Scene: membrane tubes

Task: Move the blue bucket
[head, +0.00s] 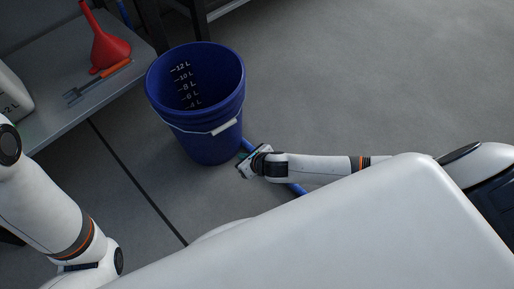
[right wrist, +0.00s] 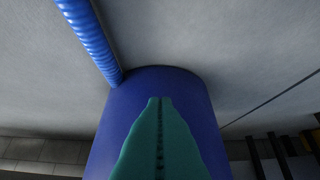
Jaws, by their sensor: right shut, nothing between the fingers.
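The blue bucket (head: 205,140) stands upright on the grey floor in the head view, with litre marks inside and a white handle (head: 224,127) hanging down its front. It looks empty. My right gripper (head: 243,165) is low, just right of the bucket's lower side. In the right wrist view its green fingers (right wrist: 160,100) are pressed together with nothing between them, pointing at the bucket's blue wall (right wrist: 190,95). I cannot tell whether the fingertips touch the wall. My left arm shows at the left edge of the head view, but its gripper is out of view.
A blue ribbed hose (right wrist: 90,40) runs along the floor beside the bucket and under my right arm. A grey bench (head: 60,60) at upper left holds a red funnel (head: 107,48), an orange-handled tool (head: 105,78) and a white container (head: 12,98). The floor at upper right is clear.

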